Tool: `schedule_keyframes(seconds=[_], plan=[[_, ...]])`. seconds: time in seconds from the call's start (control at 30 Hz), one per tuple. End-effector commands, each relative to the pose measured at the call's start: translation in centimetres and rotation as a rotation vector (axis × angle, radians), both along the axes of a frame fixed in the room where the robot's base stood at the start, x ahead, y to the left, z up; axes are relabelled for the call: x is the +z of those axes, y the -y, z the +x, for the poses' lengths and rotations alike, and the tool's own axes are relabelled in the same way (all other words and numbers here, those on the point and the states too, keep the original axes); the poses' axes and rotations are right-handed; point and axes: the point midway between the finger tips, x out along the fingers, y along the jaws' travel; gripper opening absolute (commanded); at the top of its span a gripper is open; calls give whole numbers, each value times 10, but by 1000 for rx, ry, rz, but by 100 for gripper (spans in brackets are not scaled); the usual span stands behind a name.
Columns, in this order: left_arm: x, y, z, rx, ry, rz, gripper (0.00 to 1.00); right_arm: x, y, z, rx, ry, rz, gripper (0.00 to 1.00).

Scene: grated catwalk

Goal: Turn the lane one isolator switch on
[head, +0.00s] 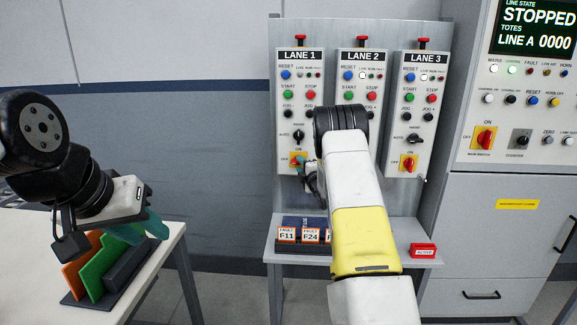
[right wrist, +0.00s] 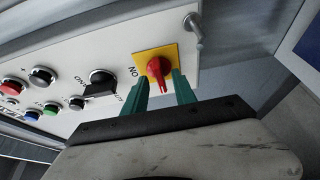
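The lane one panel (head: 299,112) is at the left of three upright panels. Its isolator, a red knob on a yellow plate, is low on it, partly covered in the head view. The right wrist view shows the red knob (right wrist: 157,69) clearly, with the ON mark to its left. The knob's grip runs roughly top to bottom there, not pointing at ON. My right gripper (right wrist: 162,84) is open, its green fingertips on either side of the knob; contact cannot be told. My left gripper (head: 146,230) is above the left table, its green fingers overlapping.
The lane two panel (head: 361,75) is partly behind my right arm; the lane three panel (head: 410,120) is at right. A shelf (head: 420,260) below holds fault cards (head: 287,236). Orange and green plates (head: 98,268) stand in a rack under my left gripper. A cabinet (head: 500,235) stands at right.

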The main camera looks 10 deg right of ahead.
Motion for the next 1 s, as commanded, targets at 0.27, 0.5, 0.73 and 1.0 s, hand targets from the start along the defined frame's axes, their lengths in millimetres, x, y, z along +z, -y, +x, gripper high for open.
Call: schedule_keyframes(seconds=[0.27,0.5,0.73,1.0], plan=[[0,0,0,0,0,0,36,0,-1,10,-1,-1,1,33],[0,0,0,0,0,0,36,0,-1,10,-1,-1,1,11],[0,0,0,0,0,0,36,0,-1,9,-1,-1,1,0],[0,0,0,0,0,0,36,-1,0,9,-2,7,35,0]])
